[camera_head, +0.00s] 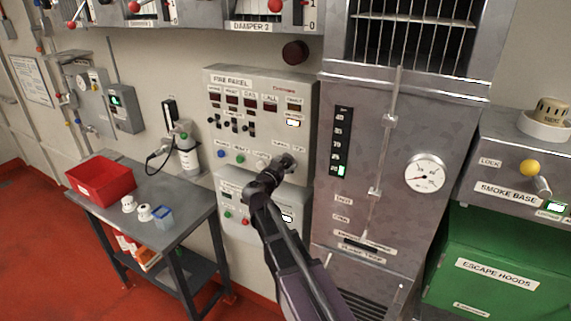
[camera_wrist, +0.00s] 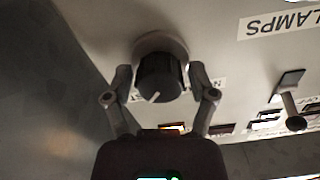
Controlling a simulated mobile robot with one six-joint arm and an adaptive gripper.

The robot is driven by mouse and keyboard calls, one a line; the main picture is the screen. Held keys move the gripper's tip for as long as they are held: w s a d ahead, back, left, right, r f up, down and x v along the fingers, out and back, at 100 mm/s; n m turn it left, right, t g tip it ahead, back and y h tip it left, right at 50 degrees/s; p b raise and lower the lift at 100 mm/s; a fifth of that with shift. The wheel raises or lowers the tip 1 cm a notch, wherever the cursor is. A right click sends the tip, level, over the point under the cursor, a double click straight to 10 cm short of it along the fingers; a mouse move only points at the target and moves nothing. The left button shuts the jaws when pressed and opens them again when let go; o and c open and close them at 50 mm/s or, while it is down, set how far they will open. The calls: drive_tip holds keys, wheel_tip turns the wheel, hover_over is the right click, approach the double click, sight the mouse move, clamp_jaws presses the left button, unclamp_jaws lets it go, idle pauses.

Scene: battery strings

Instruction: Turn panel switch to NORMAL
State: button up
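The grey fire panel (camera_head: 302,142) is on the wall in the middle of the head view, with lamps, small toggles and buttons. My gripper (camera_head: 284,163) is at its lower right corner and hides what lies behind it. In the wrist view, a round dark switch knob (camera_wrist: 160,76) with a white pointer mark sits between the fingers of my gripper (camera_wrist: 161,82). The mark points to the lower left of that view. The fingers stand on either side of the knob, with a narrow gap apparent at each. The position labels around the knob are not readable.
A second panel box (camera_head: 238,190) with buttons is just below. A grey table (camera_head: 190,232) with a red bin (camera_head: 100,180) stands to the left. A metal cabinet (camera_head: 385,130) with a gauge (camera_head: 426,173) is close on the right. A lever (camera_wrist: 291,105) shows in the wrist view.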

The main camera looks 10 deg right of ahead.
drive_tip(key=c, duration=0.7)
drive_tip(key=shift+n, duration=0.3)
drive_tip(key=n, duration=0.9)
drive_tip(key=shift+w+a, duration=0.1)
drive_tip(key=n, duration=0.4)
drive_tip(key=shift+n, duration=2.2)
